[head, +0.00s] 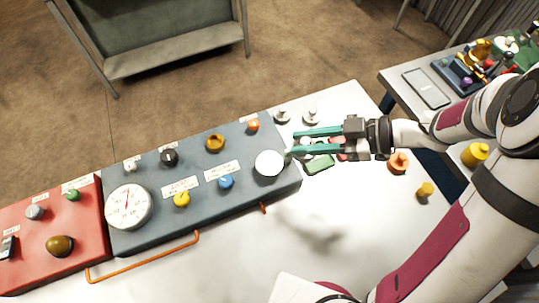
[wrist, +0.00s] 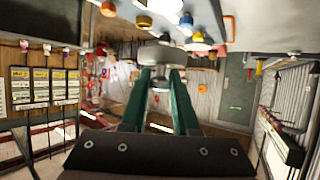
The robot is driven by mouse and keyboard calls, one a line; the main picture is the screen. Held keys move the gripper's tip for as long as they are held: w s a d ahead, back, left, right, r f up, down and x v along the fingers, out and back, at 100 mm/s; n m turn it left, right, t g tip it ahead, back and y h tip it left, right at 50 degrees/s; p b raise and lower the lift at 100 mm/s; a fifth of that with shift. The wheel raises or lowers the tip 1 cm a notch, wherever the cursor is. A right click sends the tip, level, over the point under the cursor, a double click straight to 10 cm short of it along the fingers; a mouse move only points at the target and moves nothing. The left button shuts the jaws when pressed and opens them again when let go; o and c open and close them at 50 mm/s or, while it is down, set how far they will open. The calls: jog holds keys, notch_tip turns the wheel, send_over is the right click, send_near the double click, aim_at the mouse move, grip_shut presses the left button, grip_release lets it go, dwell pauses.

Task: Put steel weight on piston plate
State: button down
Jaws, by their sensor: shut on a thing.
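My gripper (head: 292,143) reaches in from the right in the head view, its two teal fingers pointing left above the right end of the blue-grey panel. In the wrist view my gripper (wrist: 161,75) is shut on the steel weight (wrist: 160,54), a grey disc at the fingertips. In the head view the held weight is hard to make out. The piston plate (head: 269,163) is a pale round disc on the panel's right end, just left of and below the fingertips. Nothing is seen resting on it. In the wrist view it appears as a white patch (wrist: 165,5) at the top edge.
The panel (head: 150,225) carries a gauge (head: 128,207) and several knobs. Two other metal pieces (head: 282,116) (head: 311,116) stand behind my gripper. The table's front right is mostly clear.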

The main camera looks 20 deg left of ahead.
send_over(269, 163)
jog(key=f, duration=0.4)
jog(key=shift+d, duration=0.35)
jog(key=f, duration=0.4)
jog(key=shift+a, duration=0.35)
jog(key=shift+f, duration=0.25)
jog(key=shift+f, duration=0.2)
jog(key=c, duration=0.7)
grip_release()
jog(key=shift+o, duration=0.2)
